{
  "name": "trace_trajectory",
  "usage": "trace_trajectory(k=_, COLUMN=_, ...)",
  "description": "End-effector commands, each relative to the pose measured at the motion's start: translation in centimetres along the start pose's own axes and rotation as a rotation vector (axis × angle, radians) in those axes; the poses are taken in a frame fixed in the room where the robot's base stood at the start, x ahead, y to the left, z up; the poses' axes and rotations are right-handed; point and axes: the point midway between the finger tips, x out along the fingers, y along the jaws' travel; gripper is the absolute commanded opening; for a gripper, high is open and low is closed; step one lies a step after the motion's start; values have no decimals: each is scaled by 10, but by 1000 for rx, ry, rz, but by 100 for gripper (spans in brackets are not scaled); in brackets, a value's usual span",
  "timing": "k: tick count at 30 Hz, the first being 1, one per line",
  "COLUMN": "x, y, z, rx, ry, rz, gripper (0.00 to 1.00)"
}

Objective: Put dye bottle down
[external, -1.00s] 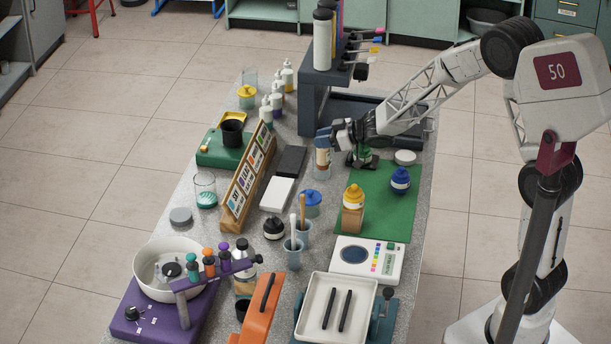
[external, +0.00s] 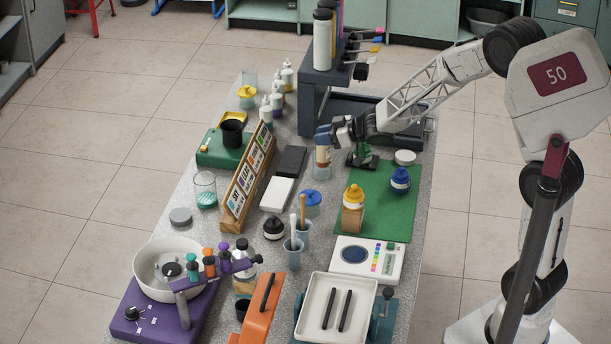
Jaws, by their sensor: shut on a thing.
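The bottle hangs roughly upright below the fingers. A yellow-capped bottle (external: 353,211) and a dark blue bottle (external: 400,181) stand on the green mat (external: 385,216) to the front right.
A dark block and a white block (external: 277,194) lie left of the held bottle. A wooden card rack (external: 240,200) stands further left. A dark rack (external: 312,100) rises behind.

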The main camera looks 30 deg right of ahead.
Motion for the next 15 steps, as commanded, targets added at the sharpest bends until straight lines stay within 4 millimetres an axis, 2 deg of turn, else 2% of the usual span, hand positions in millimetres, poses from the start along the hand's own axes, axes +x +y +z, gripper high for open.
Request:
trace_trajectory(k=9, x=-17, y=0, z=-46, rx=-3, ry=4, rz=1, gripper=0)
trace_trajectory(k=15, x=5, y=-14, z=-52, rx=-8, ry=1, rz=-12, gripper=0)
